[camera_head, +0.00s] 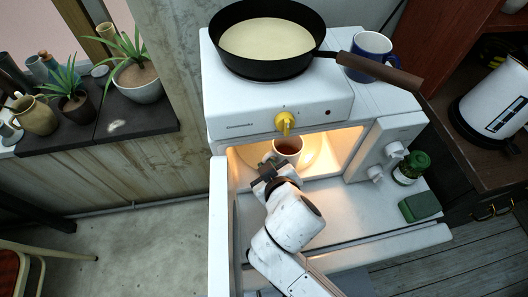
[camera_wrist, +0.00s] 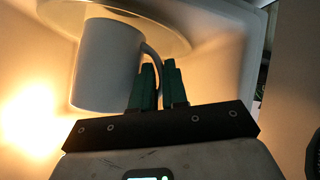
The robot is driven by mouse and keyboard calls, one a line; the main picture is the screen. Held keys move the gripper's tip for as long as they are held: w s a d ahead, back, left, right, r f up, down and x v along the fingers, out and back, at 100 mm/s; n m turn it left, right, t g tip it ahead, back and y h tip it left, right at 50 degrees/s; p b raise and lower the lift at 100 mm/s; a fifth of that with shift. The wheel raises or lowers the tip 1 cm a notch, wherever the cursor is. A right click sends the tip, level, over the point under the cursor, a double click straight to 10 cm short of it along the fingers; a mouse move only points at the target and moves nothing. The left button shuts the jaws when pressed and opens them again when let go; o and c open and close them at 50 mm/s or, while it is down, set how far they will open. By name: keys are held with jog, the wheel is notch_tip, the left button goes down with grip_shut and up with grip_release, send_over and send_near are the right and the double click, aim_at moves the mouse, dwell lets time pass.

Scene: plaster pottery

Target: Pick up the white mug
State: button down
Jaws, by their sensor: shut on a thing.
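The white mug (camera_head: 288,147) stands inside the lit microwave-like oven cavity in the head view, with a dark reddish-brown drink in it. In the wrist view the mug (camera_wrist: 104,66) fills the upper left, with its handle at its right side. My gripper (camera_head: 270,166) reaches into the cavity from the front. In the wrist view the green fingers of my gripper (camera_wrist: 160,85) are closed on the mug's handle. Behind the mug is a round turntable plate (camera_wrist: 172,38). I cannot tell whether the mug touches the plate.
The white oven (camera_head: 280,110) has its door (camera_head: 219,225) open at the left. A black pan (camera_head: 268,40) and a blue mug (camera_head: 369,52) stand on top. A green jar (camera_head: 411,168) and a green box (camera_head: 419,206) sit at the right, near a white kettle (camera_head: 494,105).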

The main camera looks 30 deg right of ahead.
jog(key=s+a, duration=0.2)
jog(key=s, duration=0.6)
jog(key=shift+s, duration=0.15)
dwell(1.0)
